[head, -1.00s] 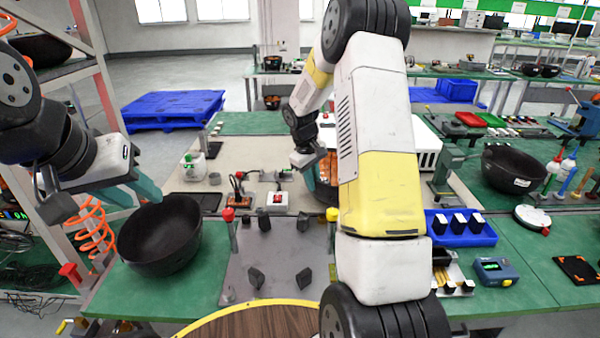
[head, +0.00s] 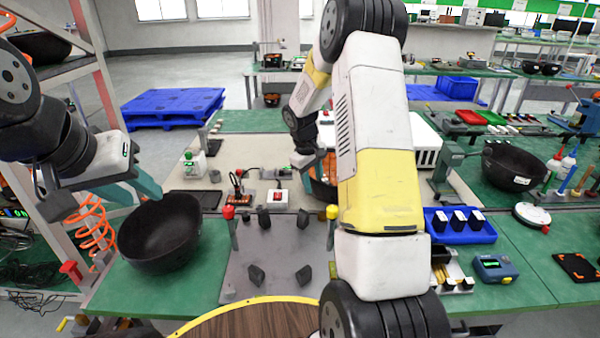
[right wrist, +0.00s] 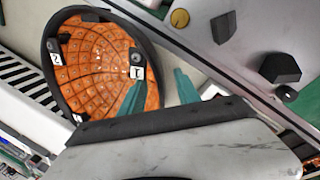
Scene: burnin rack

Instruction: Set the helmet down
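A black bowl-shaped helmet (head: 162,240) sits open side up over the green table at the left. My left gripper (head: 145,198) is at its upper rim, with teal fingers apart; whether they touch it is unclear. A second helmet has an orange padded inside (right wrist: 95,62) and a black rim. In the head view this helmet (head: 321,190) is partly hidden behind my right arm. My right gripper (right wrist: 160,78) is at this helmet's rim, one finger over the inside and one outside, with visible gaps to the rim.
A grey plate (head: 280,245) with black blocks and red and yellow knobs lies between the helmets. A round wooden top (head: 250,322) is at the front. Another black helmet (head: 515,165) stands at the right, beyond a blue tray (head: 478,238).

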